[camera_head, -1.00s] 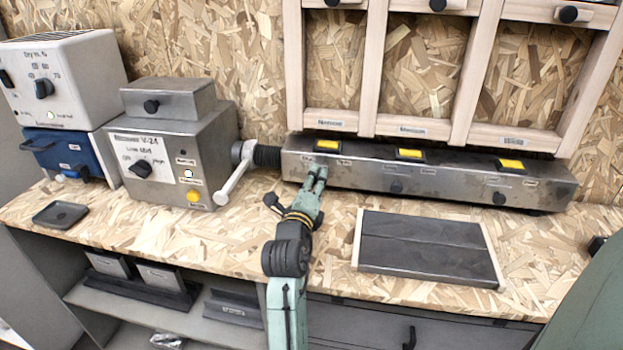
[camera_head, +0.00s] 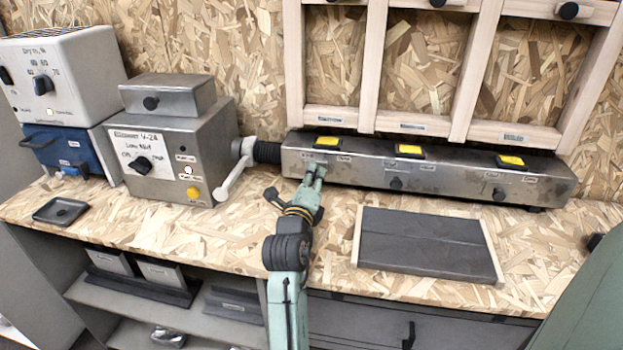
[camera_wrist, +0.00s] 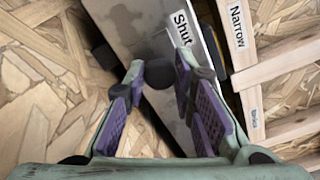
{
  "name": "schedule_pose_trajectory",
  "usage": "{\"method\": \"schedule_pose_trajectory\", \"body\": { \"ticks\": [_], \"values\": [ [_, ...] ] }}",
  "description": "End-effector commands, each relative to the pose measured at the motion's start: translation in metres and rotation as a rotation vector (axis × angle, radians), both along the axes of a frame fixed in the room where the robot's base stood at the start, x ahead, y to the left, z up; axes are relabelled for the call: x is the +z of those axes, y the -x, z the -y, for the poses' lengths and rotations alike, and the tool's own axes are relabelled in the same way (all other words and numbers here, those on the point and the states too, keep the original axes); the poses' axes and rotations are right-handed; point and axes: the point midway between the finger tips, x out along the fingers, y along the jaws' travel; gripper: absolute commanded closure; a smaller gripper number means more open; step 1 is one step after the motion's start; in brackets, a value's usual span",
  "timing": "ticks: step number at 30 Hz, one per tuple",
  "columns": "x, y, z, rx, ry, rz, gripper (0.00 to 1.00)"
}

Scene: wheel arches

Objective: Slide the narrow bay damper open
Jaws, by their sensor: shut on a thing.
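The long grey metal manifold (camera_head: 365,170) runs along the back of the bench and carries the bay dampers. The narrow bay damper's dark round knob (camera_wrist: 160,73) is between my fingertips in the wrist view, close to the "Shut" label (camera_wrist: 183,29). My gripper (camera_wrist: 163,76) is shut on this knob. In the head view my gripper (camera_head: 314,170) is at the manifold's left end and hides the knob. The "Narrow" label (camera_wrist: 237,27) is on the wooden frame beside it.
Two other damper knobs, middle (camera_head: 396,183) and right (camera_head: 499,194), are on the manifold's front. A white lever (camera_head: 229,180) stands left of my gripper. A dark panel (camera_head: 425,240) lies on the bench to the right. Bare bench surrounds my forearm.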

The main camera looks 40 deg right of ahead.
Motion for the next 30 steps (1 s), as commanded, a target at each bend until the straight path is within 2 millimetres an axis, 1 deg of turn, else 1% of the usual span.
{"method": "schedule_pose_trajectory", "body": {
  "ticks": [14, 17, 24, 30],
  "values": [
    [0.000, 0.000, 0.000, 0.000, -0.001, 0.001, 1.00],
    [-0.001, 0.007, 0.006, -0.002, -0.002, 0.002, 1.00],
    [0.000, 0.036, 0.030, -0.001, -0.002, 0.002, 1.00],
    [0.000, 0.042, 0.036, -0.001, 0.000, 0.000, 1.00]
  ]
}}
